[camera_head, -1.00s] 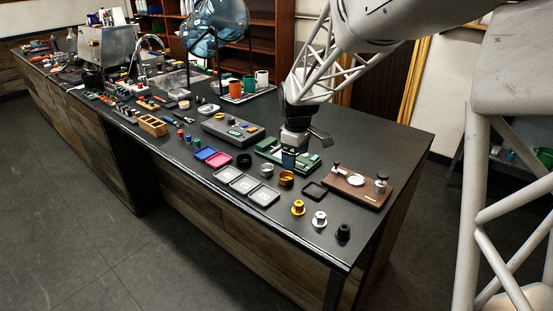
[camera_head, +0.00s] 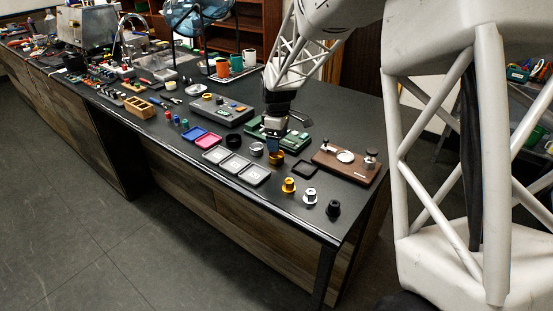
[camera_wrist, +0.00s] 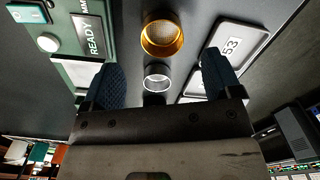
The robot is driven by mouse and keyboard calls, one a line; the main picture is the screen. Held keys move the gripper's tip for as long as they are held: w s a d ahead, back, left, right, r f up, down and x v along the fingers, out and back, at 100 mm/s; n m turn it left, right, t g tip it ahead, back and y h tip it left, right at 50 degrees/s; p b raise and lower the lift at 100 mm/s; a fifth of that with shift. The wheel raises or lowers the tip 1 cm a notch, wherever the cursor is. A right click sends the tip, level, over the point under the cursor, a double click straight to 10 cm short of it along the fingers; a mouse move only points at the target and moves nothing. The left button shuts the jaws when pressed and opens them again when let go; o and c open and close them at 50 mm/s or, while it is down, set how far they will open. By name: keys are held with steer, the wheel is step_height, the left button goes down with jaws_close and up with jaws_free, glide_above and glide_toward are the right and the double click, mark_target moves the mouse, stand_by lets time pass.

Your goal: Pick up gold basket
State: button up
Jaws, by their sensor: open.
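The gold basket (camera_head: 277,158) is a small round open cup on the dark worktop, in front of the green scale-like device. It also shows in the wrist view (camera_wrist: 162,36), mouth towards the camera, beyond the fingertips and between their lines. My gripper (camera_head: 273,149) hangs just behind and above it in the head view. In the wrist view my gripper (camera_wrist: 163,62) is open, a blue finger on each side, with nothing held. A silver ring-shaped basket (camera_wrist: 157,76) appears between the fingers, nearer the palm. A dark round piece is partly hidden below it.
The green device (camera_head: 296,139) stands close behind the gripper. Numbered square trays (camera_head: 236,165) lie to the left, a wooden board (camera_head: 345,162) to the right. Gold (camera_head: 289,185), silver (camera_head: 310,195) and black (camera_head: 333,208) knob-like parts stand near the front edge.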

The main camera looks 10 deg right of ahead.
mark_target(277, 155)
steer(key=shift+f, duration=0.75)
steer(key=shift+f, duration=0.1)
steer(key=shift+a+f, duration=0.1)
steer(key=shift+f, duration=2.4)
steer(key=shift+s, duration=0.1)
steer(key=shift+c, duration=0.3)
steer(key=c, duration=0.9)
